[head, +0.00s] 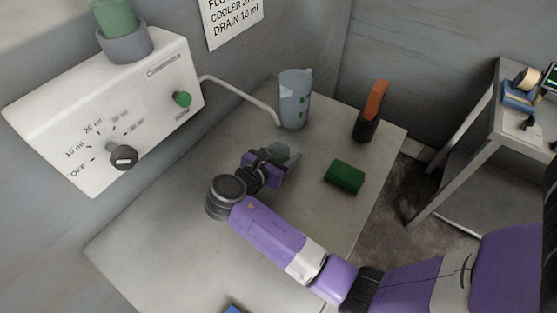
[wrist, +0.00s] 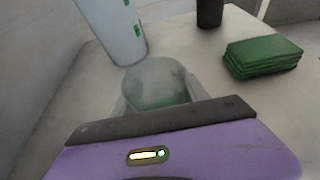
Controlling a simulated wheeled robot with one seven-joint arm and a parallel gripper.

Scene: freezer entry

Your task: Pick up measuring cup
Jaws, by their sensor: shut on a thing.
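The measuring cup (wrist: 155,84) is a small, translucent grey-green cup. In the wrist view it sits just beyond the purple gripper body, between my fingers. My gripper (head: 284,162) is shut on it over the middle of the grey table. In the head view the cup (head: 279,151) shows only in part, behind the fingers. Its lower part is hidden, and I cannot tell whether it touches the table.
A tall grey jug with green marks (head: 294,100) stands behind the cup, near a white pipe (head: 240,92). A green block (head: 344,177) and a black-and-orange object (head: 370,112) are to the right. A white control panel (head: 105,115) is on the left wall. The table's front left is clear.

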